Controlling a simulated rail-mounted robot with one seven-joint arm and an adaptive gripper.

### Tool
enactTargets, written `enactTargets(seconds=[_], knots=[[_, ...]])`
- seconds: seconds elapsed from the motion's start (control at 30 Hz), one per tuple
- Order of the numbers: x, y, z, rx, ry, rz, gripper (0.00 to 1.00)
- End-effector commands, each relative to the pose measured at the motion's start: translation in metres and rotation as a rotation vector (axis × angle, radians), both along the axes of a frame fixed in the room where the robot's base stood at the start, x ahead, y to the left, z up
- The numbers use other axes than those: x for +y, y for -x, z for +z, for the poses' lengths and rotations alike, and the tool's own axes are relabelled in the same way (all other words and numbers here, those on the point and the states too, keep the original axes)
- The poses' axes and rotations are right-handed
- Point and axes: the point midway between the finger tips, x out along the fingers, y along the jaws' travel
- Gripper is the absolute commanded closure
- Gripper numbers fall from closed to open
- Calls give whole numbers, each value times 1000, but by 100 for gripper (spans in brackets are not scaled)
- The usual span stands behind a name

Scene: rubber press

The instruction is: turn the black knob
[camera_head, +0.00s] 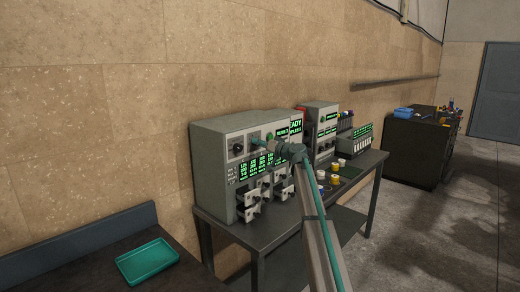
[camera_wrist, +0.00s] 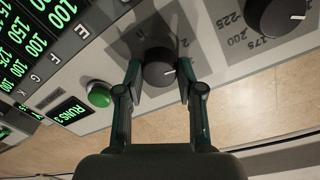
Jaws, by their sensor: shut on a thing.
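A black knob (camera_wrist: 158,72) with a white pointer line sits on the grey front panel of the press machine (camera_head: 215,165). My gripper (camera_wrist: 159,66) is shut on this knob, with one fingertip on each side of it. In the head view my gripper (camera_head: 260,139) reaches the upper front of the machine and hides most of the held knob. A second, larger black knob (camera_wrist: 282,16) with numbers around it is at the upper right of the wrist view. It also shows left of my gripper in the head view (camera_head: 238,148).
A green button (camera_wrist: 98,94) is just left of the held knob. Green number displays (camera_wrist: 22,60) are further left. The machine stands on a dark table (camera_head: 262,238) with coloured caps. A teal tray (camera_head: 148,262) lies on another table at lower left.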

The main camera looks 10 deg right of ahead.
Motion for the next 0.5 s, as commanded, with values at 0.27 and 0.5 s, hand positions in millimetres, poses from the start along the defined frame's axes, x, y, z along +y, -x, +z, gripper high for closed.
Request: enactTargets(seconds=[0.27, 0.5], knots=[[0, 0, -1, 160, -205, 1, 98], [0, -1, 0, 301, -385, 0, 98]])
